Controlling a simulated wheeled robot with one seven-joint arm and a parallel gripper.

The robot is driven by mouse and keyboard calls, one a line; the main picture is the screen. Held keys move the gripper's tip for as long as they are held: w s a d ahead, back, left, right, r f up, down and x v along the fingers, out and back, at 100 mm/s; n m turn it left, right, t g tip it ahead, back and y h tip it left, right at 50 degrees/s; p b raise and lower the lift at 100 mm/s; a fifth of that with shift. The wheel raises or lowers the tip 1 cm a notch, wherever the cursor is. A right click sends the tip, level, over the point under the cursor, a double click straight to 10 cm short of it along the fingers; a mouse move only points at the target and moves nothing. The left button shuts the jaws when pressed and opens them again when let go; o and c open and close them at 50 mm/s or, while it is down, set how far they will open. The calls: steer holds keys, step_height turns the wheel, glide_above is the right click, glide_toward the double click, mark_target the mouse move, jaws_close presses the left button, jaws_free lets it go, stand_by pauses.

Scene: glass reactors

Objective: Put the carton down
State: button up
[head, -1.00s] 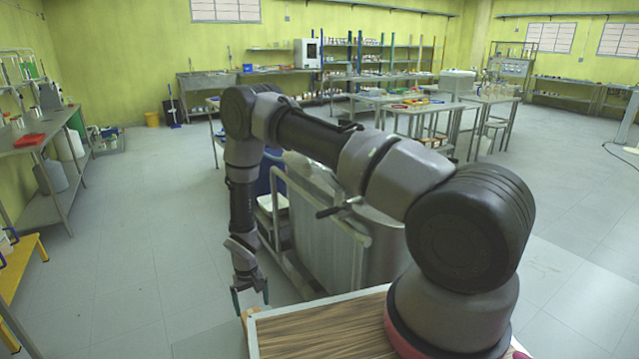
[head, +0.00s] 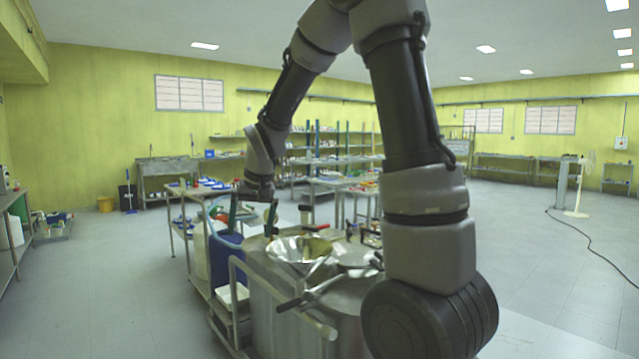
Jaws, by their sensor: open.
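My gripper (head: 252,214) is open, with its two dark fingers pointing down and apart. I cannot pick out a carton in the head view. My arm hides part of the vessel's right side and what lies behind it.
A metal bowl (head: 290,250) with something greenish at its right edge sits on the vessel, beside a round lid and clamps. A blue drum (head: 226,262) and a pale tray (head: 232,294) stand left of it. Open floor (head: 120,290) lies further left.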

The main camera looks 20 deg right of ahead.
steer(key=s+d+r+m+t, duration=0.1)
steer(key=s+d+r, duration=0.3)
steer(key=s+r, duration=0.3)
steer(key=s+d+r+m+t, duration=0.1)
steer(key=s+d+r, duration=0.4)
steer(key=s, duration=1)
step_height(320, 180, up, 2)
steer(key=shift+s+r+m+t+y, duration=0.3)
steer(key=shift+s+m+t, duration=0.1)
steer(key=shift+t, duration=0.3)
